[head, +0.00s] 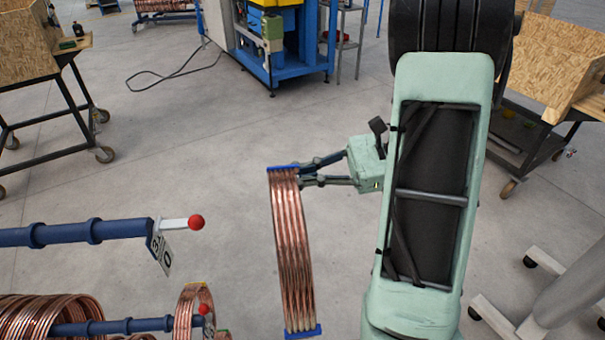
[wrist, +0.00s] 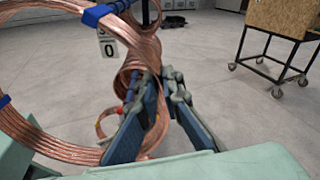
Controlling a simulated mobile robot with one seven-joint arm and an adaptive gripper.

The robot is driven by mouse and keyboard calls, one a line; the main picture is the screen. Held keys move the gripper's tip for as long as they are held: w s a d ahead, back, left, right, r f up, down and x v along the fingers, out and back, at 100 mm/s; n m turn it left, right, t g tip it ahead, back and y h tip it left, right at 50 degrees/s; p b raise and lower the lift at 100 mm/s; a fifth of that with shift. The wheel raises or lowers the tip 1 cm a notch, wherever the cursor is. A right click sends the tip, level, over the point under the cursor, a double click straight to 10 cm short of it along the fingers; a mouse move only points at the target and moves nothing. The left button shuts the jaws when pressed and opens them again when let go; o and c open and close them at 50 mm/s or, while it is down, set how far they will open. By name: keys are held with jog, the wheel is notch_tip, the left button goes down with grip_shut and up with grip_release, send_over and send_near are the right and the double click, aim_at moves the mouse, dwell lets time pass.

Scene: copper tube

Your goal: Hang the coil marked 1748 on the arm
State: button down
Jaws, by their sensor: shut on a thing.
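A copper coil (head: 291,250) hangs from my gripper (head: 302,173) in the head view, seen nearly edge-on, with blue clips at top and bottom. My gripper is shut on its upper rim. In the wrist view the coil (wrist: 30,135) curves along the left, and my gripper (wrist: 160,85) shows its fingers up close. No 1748 mark is legible. A blue arm (head: 75,232) with a white end and red ball (head: 196,222) reaches in from the left, empty along its visible length. The coil is to the right of its tip, apart from it.
A tag (head: 160,250) with a 0 hangs at the arm's end. A lower blue arm (head: 115,326) carries copper coils (head: 40,315), with a smaller coil (head: 190,305) near its tip. Wheeled carts (head: 75,105) stand behind. Open floor lies around the held coil.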

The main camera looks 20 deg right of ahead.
jog(key=x, duration=2.4)
jog(key=shift+r+b, duration=0.2)
jog(key=shift+b, duration=0.2)
dwell(0.8)
jog(key=shift+a, duration=0.1)
dwell(0.4)
jog(key=c, duration=2.1)
grip_release()
jog(key=shift+o, duration=0.4)
jog(key=shift+f, duration=0.1)
